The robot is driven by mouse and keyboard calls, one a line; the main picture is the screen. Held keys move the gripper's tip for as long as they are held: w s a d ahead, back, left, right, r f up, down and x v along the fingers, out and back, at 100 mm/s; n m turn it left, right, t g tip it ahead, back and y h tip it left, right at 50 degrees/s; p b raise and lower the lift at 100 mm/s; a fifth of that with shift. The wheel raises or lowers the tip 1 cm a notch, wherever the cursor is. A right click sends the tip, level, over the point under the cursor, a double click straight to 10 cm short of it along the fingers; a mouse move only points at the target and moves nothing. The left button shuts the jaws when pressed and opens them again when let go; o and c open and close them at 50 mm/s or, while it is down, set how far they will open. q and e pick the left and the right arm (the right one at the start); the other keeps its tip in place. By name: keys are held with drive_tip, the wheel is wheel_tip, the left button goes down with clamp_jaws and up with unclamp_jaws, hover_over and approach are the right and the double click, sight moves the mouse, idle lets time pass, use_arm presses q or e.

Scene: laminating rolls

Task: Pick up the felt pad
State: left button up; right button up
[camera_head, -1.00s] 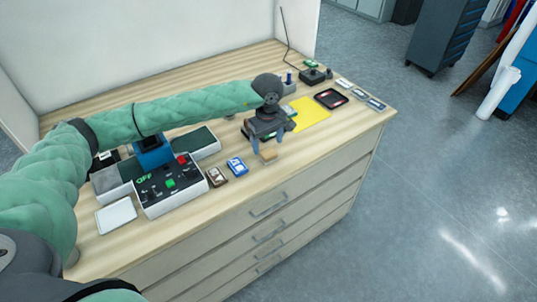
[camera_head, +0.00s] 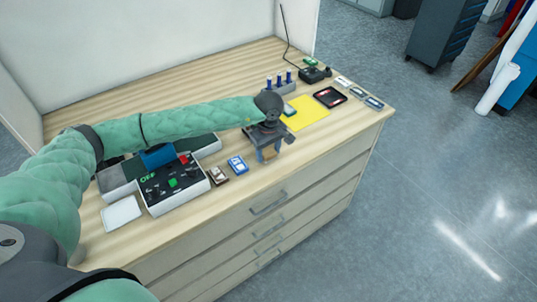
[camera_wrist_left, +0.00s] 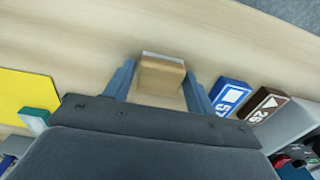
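A small tan block with a pale strip along one edge, which I take as the felt pad (camera_wrist_left: 161,76), lies on the wooden worktop near its front edge. It also shows in the head view (camera_head: 268,157), partly hidden by the fingers. My left gripper (camera_wrist_left: 160,82) is open, pointing down, with one blue-grey finger on each side of the pad. Gaps show between the pad and both fingers. In the head view the left gripper (camera_head: 269,152) is low over the worktop. My right gripper is not in view.
Blue (camera_head: 237,165) and brown (camera_head: 217,175) labelled blocks lie left of the gripper, beside a control box (camera_head: 173,191). A yellow sheet (camera_head: 309,112), a dark red-marked tray (camera_head: 329,97) and blue-topped pegs (camera_head: 279,82) are to the right and behind. Bare wood lies in front.

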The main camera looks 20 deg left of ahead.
use_arm(q)
drive_tip(key=c, duration=0.6)
drive_tip(key=shift+c, duration=0.2)
